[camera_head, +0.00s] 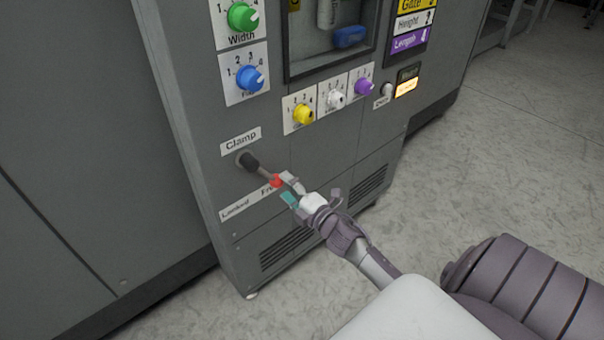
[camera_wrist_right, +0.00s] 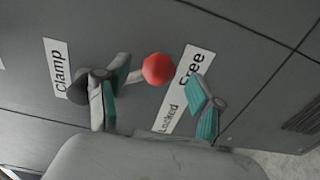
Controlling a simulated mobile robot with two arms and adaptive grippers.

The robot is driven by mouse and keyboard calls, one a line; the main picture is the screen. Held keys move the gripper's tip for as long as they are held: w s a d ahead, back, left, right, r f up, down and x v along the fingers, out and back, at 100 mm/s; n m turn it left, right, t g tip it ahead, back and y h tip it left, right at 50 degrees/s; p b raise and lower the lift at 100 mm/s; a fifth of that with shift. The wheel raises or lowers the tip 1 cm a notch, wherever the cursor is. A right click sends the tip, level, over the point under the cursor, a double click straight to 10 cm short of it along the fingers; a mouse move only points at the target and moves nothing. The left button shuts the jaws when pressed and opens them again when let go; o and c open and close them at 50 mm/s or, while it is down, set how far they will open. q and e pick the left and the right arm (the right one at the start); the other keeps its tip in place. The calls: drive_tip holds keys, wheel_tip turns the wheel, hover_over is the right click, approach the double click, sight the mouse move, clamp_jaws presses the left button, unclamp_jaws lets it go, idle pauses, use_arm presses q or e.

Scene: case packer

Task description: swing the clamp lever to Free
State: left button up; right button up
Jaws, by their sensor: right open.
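The clamp lever (camera_head: 264,173) is on the grey cabinet front under the Clamp label (camera_head: 240,141). Its black pivot (camera_head: 247,161) is at the upper left, and the shaft slants down right to a red ball knob (camera_head: 277,181) close to the word Free. My right gripper (camera_head: 288,188) is open at the knob. In the right wrist view the red knob (camera_wrist_right: 158,69) shows beyond the gap between the teal-padded fingers (camera_wrist_right: 158,90), nearer the left one. The left finger partly covers the shaft; contact cannot be told. My left gripper is out of view.
The Locked/Free label (camera_head: 234,206) lies below the lever. Yellow (camera_head: 303,115), white (camera_head: 336,100) and purple (camera_head: 364,86) dials sit above right, and a blue dial (camera_head: 250,79) above. Vent slots (camera_head: 287,247) are below. Open floor (camera_head: 510,140) lies to the right.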

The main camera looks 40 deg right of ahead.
drive_tip(key=s, duration=0.8)
drive_tip(key=shift+s+d, duration=0.15)
drive_tip(key=shift+s, duration=0.05)
